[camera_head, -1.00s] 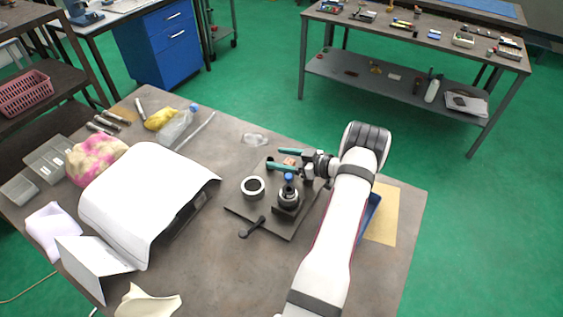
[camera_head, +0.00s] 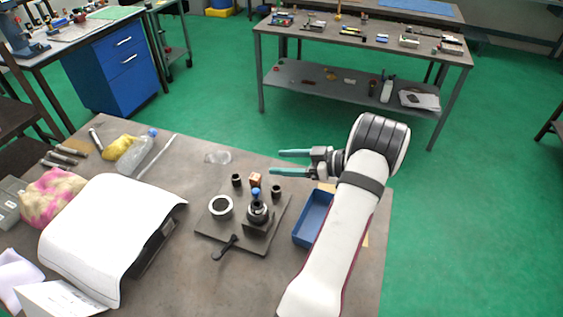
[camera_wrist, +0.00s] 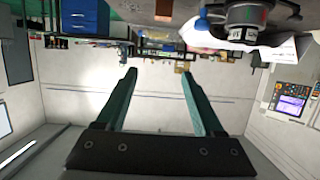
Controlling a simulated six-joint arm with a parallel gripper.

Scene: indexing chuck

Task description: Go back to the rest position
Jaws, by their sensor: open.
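My gripper (camera_head: 277,162) is open and empty, its two teal fingers pointing left in the head view, above the far right part of the table. In the wrist view its fingers (camera_wrist: 158,76) are spread apart with nothing between them. The indexing chuck (camera_head: 258,213) with a blue top stands on a dark base plate (camera_head: 222,238), left of and below my gripper in the head view. It also shows at the top of the wrist view (camera_wrist: 246,16). A pale ring (camera_head: 220,207) is on the plate beside it.
A blue bin (camera_head: 313,219) stands right of the plate, partly behind my arm. A black handle tool (camera_head: 224,247) lies at the plate's front edge. A large white curved cover (camera_head: 105,232) takes up the left. A bottle (camera_head: 138,155) and yellow cloth (camera_head: 118,147) lie at the back left.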

